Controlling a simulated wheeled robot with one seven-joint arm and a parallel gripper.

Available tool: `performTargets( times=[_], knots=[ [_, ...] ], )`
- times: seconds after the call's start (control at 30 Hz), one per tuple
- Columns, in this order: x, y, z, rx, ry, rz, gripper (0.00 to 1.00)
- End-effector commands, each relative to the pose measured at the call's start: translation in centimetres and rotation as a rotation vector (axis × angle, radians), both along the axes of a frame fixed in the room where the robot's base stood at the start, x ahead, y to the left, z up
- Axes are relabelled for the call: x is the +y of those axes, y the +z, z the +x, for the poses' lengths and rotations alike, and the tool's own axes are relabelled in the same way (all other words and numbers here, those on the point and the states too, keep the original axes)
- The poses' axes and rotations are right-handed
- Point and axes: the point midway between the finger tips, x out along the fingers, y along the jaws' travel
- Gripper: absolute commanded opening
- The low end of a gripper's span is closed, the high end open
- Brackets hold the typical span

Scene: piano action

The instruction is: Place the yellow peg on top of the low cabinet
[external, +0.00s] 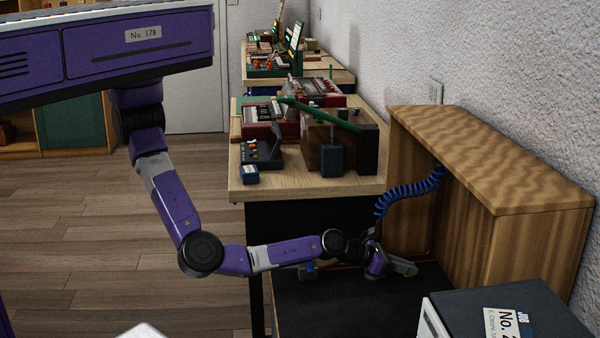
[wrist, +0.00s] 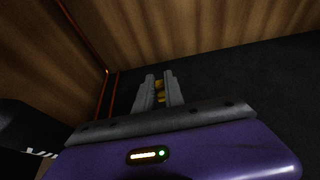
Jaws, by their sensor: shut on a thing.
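My gripper (external: 403,267) is low over a black surface (external: 325,304), in front of a wooden cabinet-like unit (external: 490,150) with a wavy-grained top. In the wrist view my gripper (wrist: 159,82) is shut on a small yellow thing, likely the yellow peg (wrist: 159,91). Only bits of the peg show between the grey fingers; the rest is hidden. The peg cannot be made out in the external view. I cannot tell for sure whether the wooden unit or the black-topped piece is the low cabinet.
A blue coiled hose (external: 408,190) hangs beside the wooden unit, close to my wrist. A dark box with a label (external: 505,315) stands at the front right. A workbench (external: 285,188) behind holds several devices. The wooden unit's top is bare.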

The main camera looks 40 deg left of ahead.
Motion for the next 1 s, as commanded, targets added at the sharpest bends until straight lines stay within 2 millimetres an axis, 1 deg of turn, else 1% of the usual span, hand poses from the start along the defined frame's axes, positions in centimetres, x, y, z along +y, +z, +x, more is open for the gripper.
performTargets(
  times=[0.13,0.2,0.33,0.43,0.77,0.8,0.87,0.9,1.0],
  knots=[
    [0.0,-1.3,0.0,-0.001,-0.001,0.002,0.00],
    [0.1,-2.6,0.0,0.000,-0.002,0.005,0.00],
    [0.1,-4.2,0.1,-0.001,0.000,0.004,0.00],
    [0.0,-4.7,0.0,-0.001,0.000,0.001,0.00],
    [0.0,-4.8,0.0,0.001,0.000,-0.001,0.00],
    [0.0,-4.7,0.0,0.000,0.000,0.000,0.19],
    [0.0,-4.7,0.0,0.000,0.000,0.000,0.31],
    [0.0,-4.7,0.0,0.000,0.000,0.000,0.35],
    [0.0,-4.7,0.0,0.000,0.000,0.000,0.35]
  ],
)
